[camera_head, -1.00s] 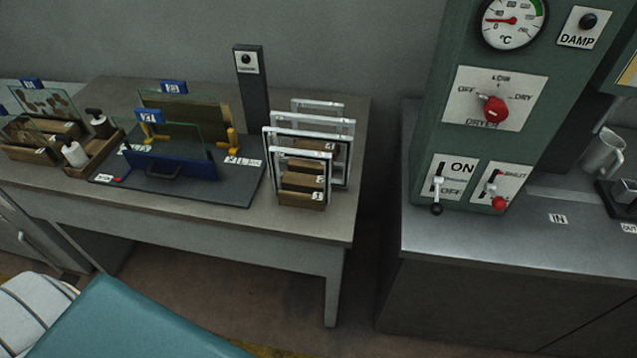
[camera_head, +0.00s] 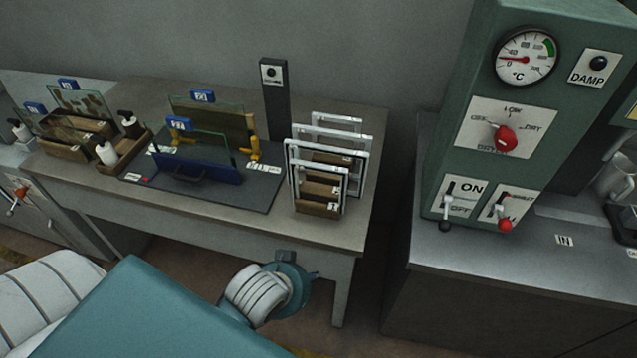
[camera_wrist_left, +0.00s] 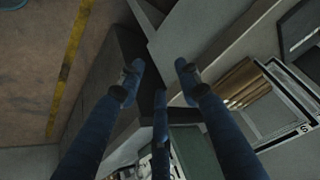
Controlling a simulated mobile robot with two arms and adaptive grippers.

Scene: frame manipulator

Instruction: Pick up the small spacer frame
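Several pale rectangular frames stand upright in a row of wooden holders at the right end of the grey table in the head view. The front frame (camera_head: 318,166) looks the smallest in width, and the wooden holder (camera_head: 317,208) at its foot carries a label too small to read. The left wrist view shows pale frame bars (camera_wrist_left: 287,92) at the right, with a label "S" near them. My left gripper (camera_wrist_left: 158,75) has its blue fingers spread and empty, apart from the frames. In the head view its fingers are not visible. My right gripper is not in view.
A dark mat (camera_head: 250,195) with a blue-based glass fixture (camera_head: 205,165) lies left of the frames. A dark post (camera_head: 274,100) stands behind. A green machine (camera_head: 500,110) with switches stands on a separate counter (camera_head: 470,265) at the right, across a gap.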

